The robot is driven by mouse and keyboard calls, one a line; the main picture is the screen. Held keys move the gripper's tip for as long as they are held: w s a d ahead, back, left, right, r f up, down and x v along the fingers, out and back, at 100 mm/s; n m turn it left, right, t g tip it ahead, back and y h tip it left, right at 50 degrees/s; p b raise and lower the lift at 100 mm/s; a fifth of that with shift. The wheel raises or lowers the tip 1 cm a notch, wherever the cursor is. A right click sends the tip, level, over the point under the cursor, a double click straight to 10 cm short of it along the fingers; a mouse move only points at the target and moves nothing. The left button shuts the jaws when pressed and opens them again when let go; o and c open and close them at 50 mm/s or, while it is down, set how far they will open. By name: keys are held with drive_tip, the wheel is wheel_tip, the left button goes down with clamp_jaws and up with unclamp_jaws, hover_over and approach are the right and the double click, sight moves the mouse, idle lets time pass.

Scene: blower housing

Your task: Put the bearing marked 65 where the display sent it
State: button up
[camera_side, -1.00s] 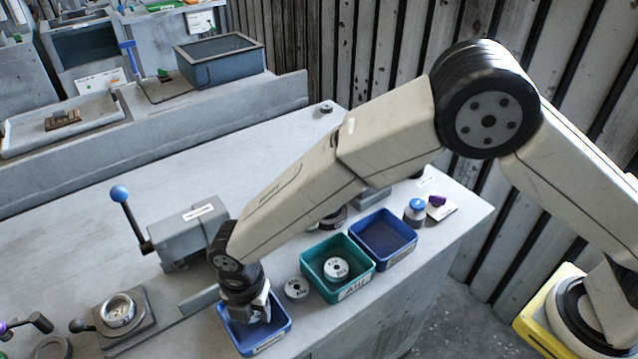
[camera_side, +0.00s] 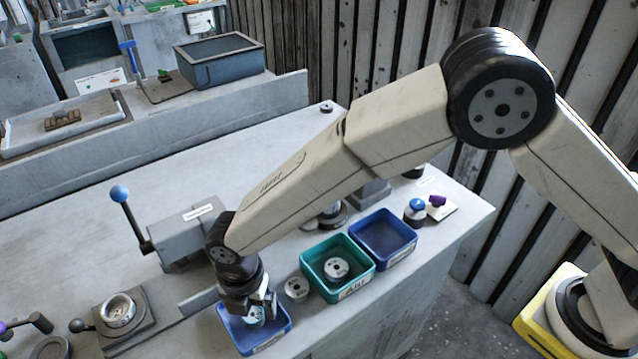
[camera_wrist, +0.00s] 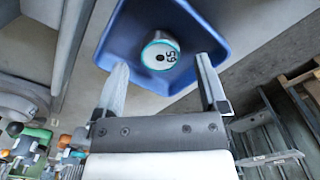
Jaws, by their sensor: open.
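The bearing marked 65 (camera_wrist: 160,54), a pale disc with a teal rim and dark centre, lies inside the left blue bin (camera_wrist: 215,36) in the wrist view. In the side view the bearing (camera_side: 257,319) shows partly below my gripper, in the same bin (camera_side: 281,338). The label on that bin's front is too small to read. My gripper (camera_wrist: 161,66) is open, with one finger on each side of the bearing in the picture. In the side view my gripper (camera_side: 262,304) is over the bin. No readable display is in view.
A teal bin (camera_side: 318,251) labelled "Alu" holds a disc (camera_side: 336,268); another disc (camera_side: 296,289) lies beside it. A second blue bin (camera_side: 409,238) looks empty. A lever press (camera_side: 185,235) and a round fixture (camera_side: 118,312) stand left.

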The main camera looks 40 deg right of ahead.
sight(253, 313)
wheel_tip(253, 313, up, 10)
drive_tip(key=shift+r, duration=0.15)
idle(0.3)
idle(0.5)
drive_tip(key=w+d+r+m+t, duration=0.1)
drive_tip(key=w+d+m, duration=0.1)
drive_tip(key=d+m, duration=1.35)
drive_tip(key=s+d+m, duration=0.3)
drive_tip(key=d, duration=0.3)
drive_tip(key=s+d+f+m+t, duration=0.1)
drive_tip(key=s+d+m, duration=0.3)
drive_tip(key=d, duration=0.3)
drive_tip(key=s+d+m, duration=0.3)
drive_tip(key=d+m, duration=0.1)
drive_tip(key=d, duration=0.3)
drive_tip(key=shift+s+d+f+t, duration=0.2)
drive_tip(key=shift+d+t, duration=0.05)
drive_tip(key=shift+t, duration=0.05)
